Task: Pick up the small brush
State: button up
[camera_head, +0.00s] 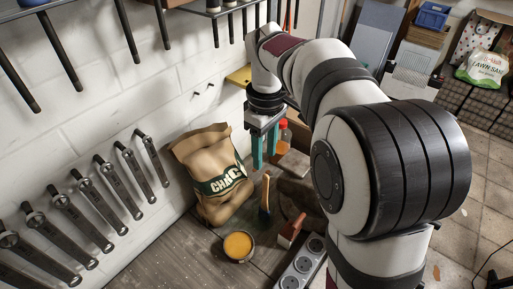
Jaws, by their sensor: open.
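Two brush-like items are near the bench's front edge. One stands or leans with a tan handle and dark lower part (265,198). The other is a short reddish-brown brush (292,229) with a pale lower end, to its right. I cannot tell for sure which is the small brush. My gripper (265,162) points down with two teal fingers apart and nothing seen between them. It is above the tan-handled item in the picture, and clear of both brushes.
A paper charcoal bag (213,178) leans left of my gripper. A tin with orange contents (238,246) and a power strip (301,268) flank the brushes. An orange bottle (283,137) is close behind my fingers. Wrenches (98,192) hang on the left wall.

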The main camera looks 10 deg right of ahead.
aim_at(266, 179)
jog(key=f, duration=1.2)
jog(key=shift+s+d, duration=0.15)
jog(key=shift+d, duration=0.05)
grip_shut()
